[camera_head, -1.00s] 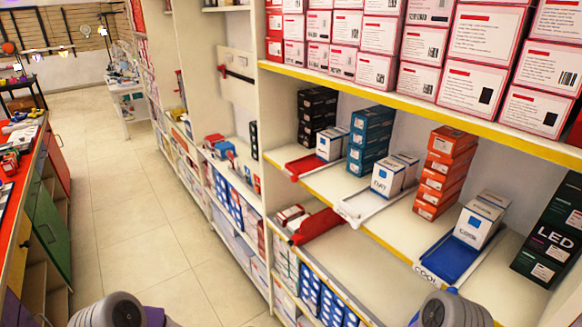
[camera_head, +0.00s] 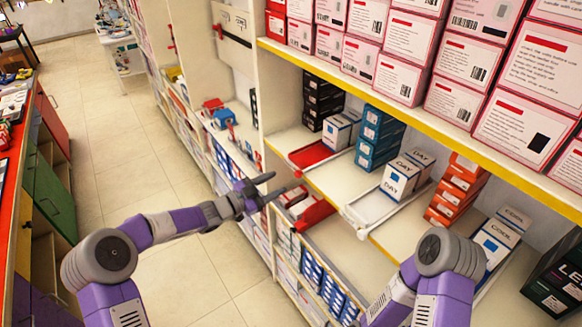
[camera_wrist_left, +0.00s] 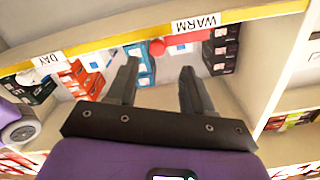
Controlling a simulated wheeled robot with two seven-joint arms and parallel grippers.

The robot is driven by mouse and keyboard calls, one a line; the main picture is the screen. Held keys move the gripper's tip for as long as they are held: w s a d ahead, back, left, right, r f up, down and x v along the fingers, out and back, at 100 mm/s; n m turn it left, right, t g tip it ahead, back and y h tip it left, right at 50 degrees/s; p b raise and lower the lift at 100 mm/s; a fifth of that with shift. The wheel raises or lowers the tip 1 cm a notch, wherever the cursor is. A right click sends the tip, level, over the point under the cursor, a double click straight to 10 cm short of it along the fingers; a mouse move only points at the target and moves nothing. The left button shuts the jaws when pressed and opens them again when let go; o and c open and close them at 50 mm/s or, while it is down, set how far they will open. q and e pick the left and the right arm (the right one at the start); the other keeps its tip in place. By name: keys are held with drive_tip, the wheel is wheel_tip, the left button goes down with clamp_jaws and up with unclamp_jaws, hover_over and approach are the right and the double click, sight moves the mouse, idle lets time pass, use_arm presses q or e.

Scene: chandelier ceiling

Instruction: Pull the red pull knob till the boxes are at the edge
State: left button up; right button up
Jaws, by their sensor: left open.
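The red tray (camera_head: 312,156) lies on the middle shelf, with white and blue boxes (camera_head: 337,133) standing behind its front part. In the left wrist view the round red pull knob (camera_wrist_left: 157,47) shows at the shelf edge, beside the "WARM" label (camera_wrist_left: 196,23). The red tray (camera_wrist_left: 188,38) shows there too. My left gripper (camera_head: 279,183) is open and empty, just in front of the shelf edge near the red tray. In the left wrist view the knob appears beyond the gap between the open fingers (camera_wrist_left: 158,75), apart from them. My right gripper is not in view.
A white tray (camera_head: 372,208) with "DAY" boxes (camera_head: 402,177) and teal boxes (camera_head: 376,138) stand to the right. Pink boxes (camera_head: 410,40) fill the upper shelf. The aisle floor (camera_head: 125,165) is clear.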

sight(296, 175)
use_arm(q)
drive_tip(key=x, duration=0.6)
drive_tip(key=shift+s+d+p, duration=0.1)
drive_tip(key=shift+d+p, duration=0.2)
drive_tip(key=shift+p, duration=0.05)
clamp_jaws()
